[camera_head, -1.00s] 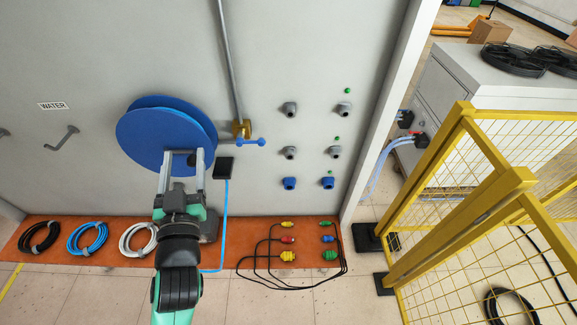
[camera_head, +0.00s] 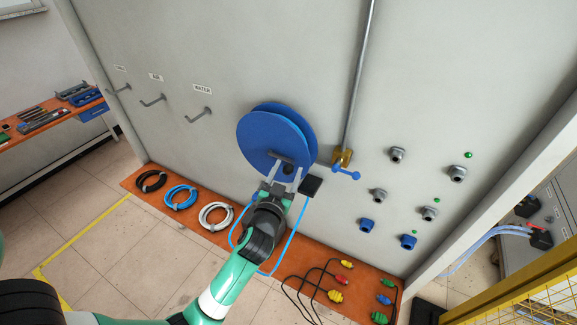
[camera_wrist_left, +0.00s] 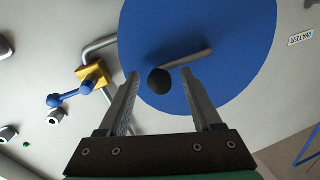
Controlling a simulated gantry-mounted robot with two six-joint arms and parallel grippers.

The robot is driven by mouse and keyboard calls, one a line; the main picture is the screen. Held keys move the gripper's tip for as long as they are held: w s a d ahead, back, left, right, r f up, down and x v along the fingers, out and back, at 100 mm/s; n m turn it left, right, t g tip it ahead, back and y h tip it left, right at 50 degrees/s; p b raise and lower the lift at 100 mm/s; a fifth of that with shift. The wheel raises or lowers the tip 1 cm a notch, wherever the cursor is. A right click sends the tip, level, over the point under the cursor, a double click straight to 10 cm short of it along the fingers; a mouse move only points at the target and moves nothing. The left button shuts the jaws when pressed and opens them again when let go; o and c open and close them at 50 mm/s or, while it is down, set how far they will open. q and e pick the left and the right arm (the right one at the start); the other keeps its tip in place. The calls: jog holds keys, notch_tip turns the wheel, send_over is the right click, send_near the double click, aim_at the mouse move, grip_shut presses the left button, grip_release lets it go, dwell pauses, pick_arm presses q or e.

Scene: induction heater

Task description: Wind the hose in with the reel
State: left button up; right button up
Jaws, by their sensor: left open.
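The blue reel (camera_head: 262,142) is mounted on the grey wall panel. In the left wrist view its blue disc (camera_wrist_left: 240,45) fills the upper middle, with a grey crank bar (camera_wrist_left: 190,59) and a round black knob (camera_wrist_left: 158,82) in front. My left gripper (camera_head: 284,170) is open at the reel's lower front. In the left wrist view its fingers (camera_wrist_left: 160,76) stand on either side of the knob; contact cannot be told. The blue hose (camera_head: 293,238) hangs from a black box (camera_head: 311,187) to the floor and loops behind my left arm. My right gripper is out of view.
A yellow valve with a blue lever (camera_head: 345,172) sits right of the reel. Coiled hoses (camera_head: 181,196) and cables with coloured plugs (camera_head: 335,296) lie on an orange strip. Wall hooks (camera_head: 198,115) are at left. A yellow fence (camera_head: 530,305) stands lower right.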

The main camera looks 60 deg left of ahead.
pick_arm(q)
jog(key=shift+w+a, duration=0.45)
grip_shut()
dwell(1.1)
